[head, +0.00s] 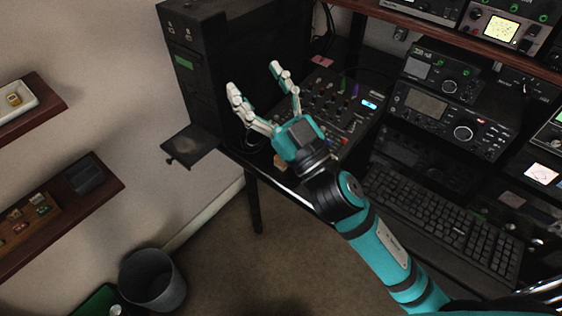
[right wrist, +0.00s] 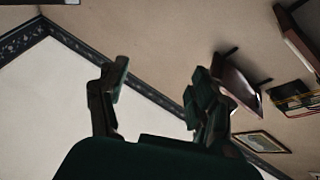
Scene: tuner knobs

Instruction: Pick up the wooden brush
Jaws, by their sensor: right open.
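My right gripper (head: 255,79) is open and empty, its two pale fingers spread above the desk in front of the tall black cabinet (head: 190,70). It also shows open in the right wrist view (right wrist: 160,72), with nothing between the fingers. I cannot make out the wooden brush for certain in either view. A small tan, wood-coloured piece (head: 281,161) shows at the desk's front edge just below the gripper's wrist, partly covered by it; I cannot tell what it is. My left gripper is not in view.
A mixer panel with knobs (head: 330,100) lies right of the gripper. Radio units (head: 450,115) and a keyboard (head: 440,215) stand further right. A small dark shelf (head: 190,145) juts out left of the desk. A bin (head: 152,280) and wall shelves (head: 65,215) are at left.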

